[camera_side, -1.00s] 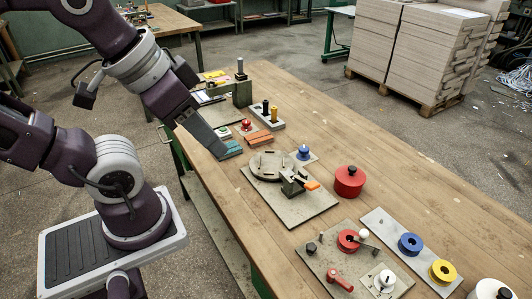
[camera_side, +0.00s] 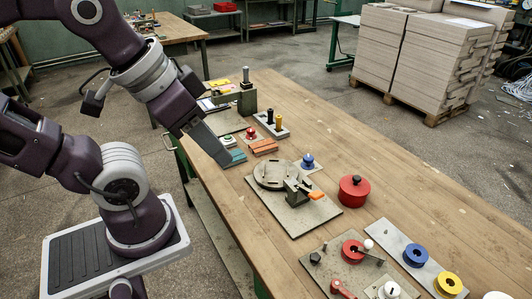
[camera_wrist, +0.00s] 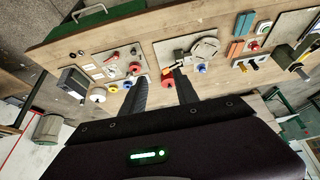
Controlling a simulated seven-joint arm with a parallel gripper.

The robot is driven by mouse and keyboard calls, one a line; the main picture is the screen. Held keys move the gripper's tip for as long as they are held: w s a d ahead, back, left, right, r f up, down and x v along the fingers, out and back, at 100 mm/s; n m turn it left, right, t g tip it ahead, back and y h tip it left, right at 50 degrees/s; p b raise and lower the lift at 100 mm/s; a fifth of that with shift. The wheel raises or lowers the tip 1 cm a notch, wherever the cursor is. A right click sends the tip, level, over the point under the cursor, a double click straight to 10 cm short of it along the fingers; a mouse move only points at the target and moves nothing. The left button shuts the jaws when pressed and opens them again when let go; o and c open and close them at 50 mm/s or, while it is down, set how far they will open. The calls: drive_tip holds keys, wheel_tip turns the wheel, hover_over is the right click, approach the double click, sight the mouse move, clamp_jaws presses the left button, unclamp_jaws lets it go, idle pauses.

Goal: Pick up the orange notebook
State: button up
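The orange notebook (camera_side: 264,147) appears as a small flat orange slab lying on the table, just right of a teal slab (camera_side: 234,157). In the wrist view the orange notebook (camera_wrist: 235,50) lies to the right of my fingers, beside the teal slab (camera_wrist: 245,22). My gripper (camera_side: 226,160) hangs over the table's left edge, close to the teal slab in the side picture; its height is hard to tell. In the wrist view its two dark fingers (camera_wrist: 160,76) stand apart with nothing between them. My gripper is apart from the orange notebook.
A round fixture on a grey board (camera_side: 295,220) stands in front of the notebook. A block with black and yellow pegs (camera_side: 272,125) is behind it. A red pot (camera_side: 353,191) and blue (camera_side: 416,250) and yellow (camera_side: 448,283) rings lie further right.

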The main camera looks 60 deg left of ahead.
idle(0.4)
drive_tip(key=o, duration=1.4)
drive_tip(key=w+a+r+m+g+y, duration=0.15)
drive_tip(key=w+a+m, duration=0.25)
drive_tip(key=w, duration=0.6)
drive_tip(key=m+g+h, duration=0.2)
drive_tip(key=m+g, duration=0.2)
drive_tip(key=m, duration=1)
hover_over(267, 149)
drive_tip(key=shift+y, duration=0.25)
drive_tip(key=f, duration=2.4)
drive_tip(key=shift+s, duration=0.3)
drive_tip(key=shift+m, duration=0.4)
drive_tip(key=f, duration=0.8)
drive_tip(key=shift+w, duration=0.25)
